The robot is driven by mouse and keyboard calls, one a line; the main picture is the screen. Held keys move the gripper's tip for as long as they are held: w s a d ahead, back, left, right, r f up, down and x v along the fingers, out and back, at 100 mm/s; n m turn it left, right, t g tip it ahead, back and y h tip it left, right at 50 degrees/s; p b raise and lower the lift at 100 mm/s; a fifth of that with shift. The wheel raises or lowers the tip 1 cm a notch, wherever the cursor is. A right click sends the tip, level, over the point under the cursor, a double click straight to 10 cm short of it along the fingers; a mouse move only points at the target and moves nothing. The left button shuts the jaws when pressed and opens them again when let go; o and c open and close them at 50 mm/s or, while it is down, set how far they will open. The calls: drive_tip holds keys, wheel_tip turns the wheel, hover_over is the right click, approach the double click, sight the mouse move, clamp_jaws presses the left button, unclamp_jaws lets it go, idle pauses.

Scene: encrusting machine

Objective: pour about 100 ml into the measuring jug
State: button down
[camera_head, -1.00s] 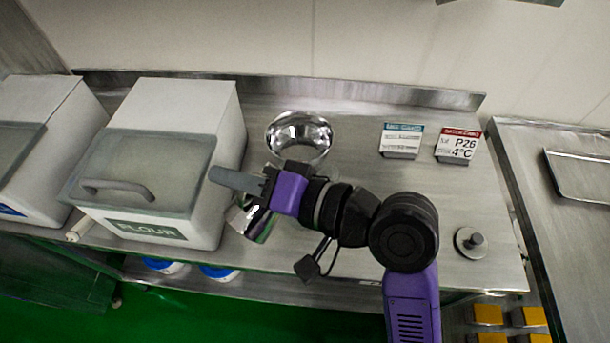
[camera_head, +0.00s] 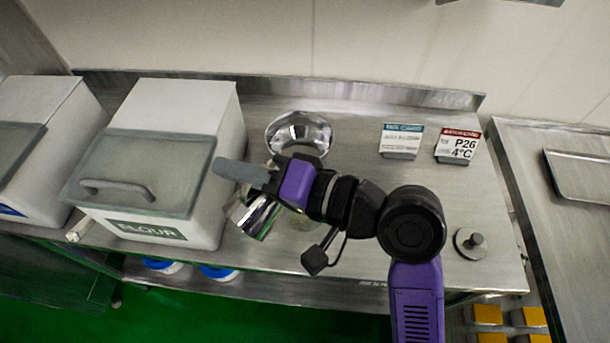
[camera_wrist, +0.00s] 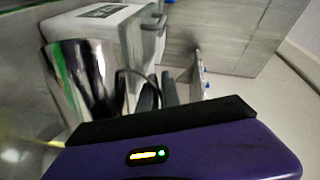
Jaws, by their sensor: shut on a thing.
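My gripper (camera_head: 268,184) is shut on a shiny metal pitcher (camera_head: 252,216) and holds it tilted in front of the flour bin. In the wrist view the pitcher (camera_wrist: 82,80) fills the left, with its handle side at the dark fingers (camera_wrist: 155,92). A clear, faintly yellowish vessel (camera_head: 304,222), probably the measuring jug, shows partly under my wrist; my arm hides most of it. Its marks and level cannot be read. A thin yellowish streak (camera_wrist: 28,141) shows at the lower left of the wrist view; I cannot tell whether it is liquid.
A steel bowl (camera_head: 298,132) stands behind my gripper. The white flour bin (camera_head: 190,105) is close at left. Two label cards (camera_head: 401,140) (camera_head: 458,146) stand at the back right. A small round weight-like object (camera_head: 472,242) is at the right. The bench between is clear.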

sight(229, 205)
drive_tip(key=shift+w+d+r+m+y+p, duration=0.2)
drive_tip(key=shift+w+d+r+m+p, duration=0.35)
drive_tip(key=shift+w, duration=0.2)
drive_tip(key=shift+w+d+r+m+y+p, duration=0.2)
drive_tip(key=shift+w+d+r+m+p, duration=0.2)
drive_tip(key=shift+w+d+m, duration=0.25)
idle(1.3)
drive_tip(key=s+a+f+n+b, duration=0.2)
drive_tip(key=s, duration=0.1)
drive_tip(key=shift+a+f+h+b, duration=0.1)
drive_tip(key=shift+a+h+b, duration=0.2)
drive_tip(key=shift+h, duration=0.1)
drive_tip(key=shift+s+a+f+n+p, duration=0.15)
drive_tip(key=shift+n+p, duration=0.15)
drive_tip(key=shift+n, duration=0.2)
drive_tip(key=shift+s+f+h, duration=0.15)
drive_tip(key=shift+f+h, duration=0.05)
drive_tip(key=shift+h, duration=0.1)
drive_tip(key=shift+s+a+n+h+p, duration=0.3)
drive_tip(key=shift+s+a+n+p, duration=0.2)
drive_tip(key=shift+n, duration=0.3)
drive_tip(key=shift+s+a+f+n+h, duration=0.15)
drive_tip(key=shift+f+n+h, duration=0.15)
drive_tip(key=shift+f+n, duration=0.15)
